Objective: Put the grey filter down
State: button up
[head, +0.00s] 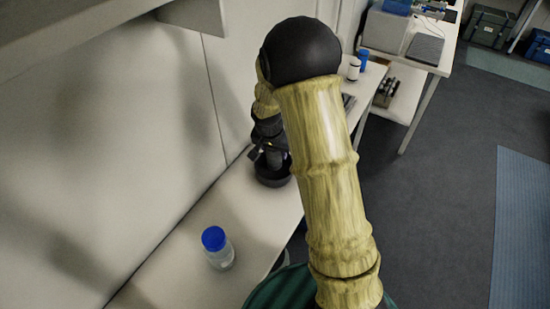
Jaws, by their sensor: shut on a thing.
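My gripper (262,150) is at the far part of the bench, beyond my large forearm, and looks small and dark. It is shut on a small grey thing (276,160), which seems to be the grey filter; its outline is partly hidden by the gripper and arm. Directly below it is a black round dish or base (268,178) on the bench. I cannot tell whether the grey thing touches it.
A clear bottle with a blue cap (214,240) stands on the pale bench (180,275), nearer to me. The wall (120,150) runs along the left. White and blue containers (354,68) stand farther back. The bench between bottle and dish is clear.

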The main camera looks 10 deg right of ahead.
aim_at(275, 159)
jog(key=shift+f+p, duration=0.4)
jog(key=shift+f, duration=1.4)
jog(key=shift+f, duration=0.15)
jog(key=o, duration=1.1)
jog(key=b+v, duration=0.2)
jog(key=v, duration=1)
